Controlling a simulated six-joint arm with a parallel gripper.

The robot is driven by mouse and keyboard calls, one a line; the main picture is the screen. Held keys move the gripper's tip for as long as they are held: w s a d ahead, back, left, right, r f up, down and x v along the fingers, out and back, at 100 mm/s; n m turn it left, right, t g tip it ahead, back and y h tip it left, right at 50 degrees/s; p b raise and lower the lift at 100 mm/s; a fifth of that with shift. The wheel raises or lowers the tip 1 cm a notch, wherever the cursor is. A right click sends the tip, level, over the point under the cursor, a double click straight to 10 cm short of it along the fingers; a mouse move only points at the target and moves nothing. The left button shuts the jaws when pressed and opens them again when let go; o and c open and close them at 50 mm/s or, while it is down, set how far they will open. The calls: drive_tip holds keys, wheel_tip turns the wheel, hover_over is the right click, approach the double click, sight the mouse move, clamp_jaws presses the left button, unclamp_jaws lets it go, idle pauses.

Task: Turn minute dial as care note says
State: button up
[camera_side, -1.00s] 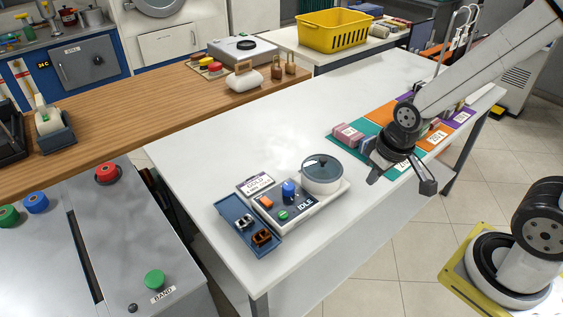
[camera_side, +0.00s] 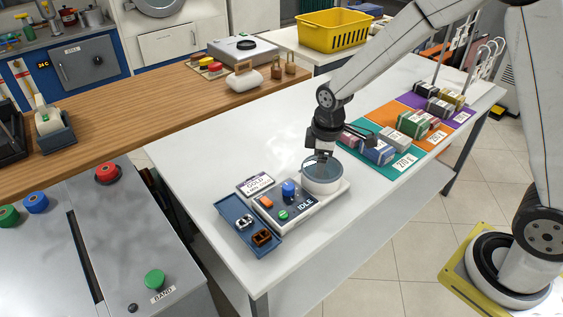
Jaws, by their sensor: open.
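A small machine (camera_side: 285,226) with a display reading IDLE stands on the white table. Its panel bears a blue dial (camera_side: 288,190), an orange switch (camera_side: 265,202) and a green button (camera_side: 283,215). A round drum with a glass lid (camera_side: 322,178) sits at its right end. A white care note (camera_side: 257,184) stands behind the panel's left part; its small print is hard to read. My gripper (camera_side: 323,155) is open and empty, pointing down just above the drum, to the right of and higher than the blue dial.
A blue tray (camera_side: 236,214) with small clips lies left of the machine. Wrapped bundles (camera_side: 411,124) stand on coloured mats with number cards to the right. A wooden counter (camera_side: 150,120) runs behind. The white table's middle (camera_side: 230,140) is clear.

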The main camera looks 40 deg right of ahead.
sight(288, 186)
drive_tip(key=w+a+f+n, duration=0.1)
drive_tip(key=w+n, duration=0.1)
drive_tip(key=w+f+n, duration=0.2)
drive_tip(key=w, duration=0.1)
drive_tip(key=w+a+f+n+g, duration=0.1)
drive_tip(key=w+f+n, duration=0.1)
drive_tip(key=shift+w+a+f+n, duration=0.2)
drive_tip(key=shift+w+a+n, duration=0.1)
drive_tip(key=shift+a+n, duration=0.1)
drive_tip(key=shift+w+d+f, duration=0.1)
drive_tip(key=shift+f, duration=3.8)
drive_tip(key=shift+c, duration=0.2)
clamp_jaws()
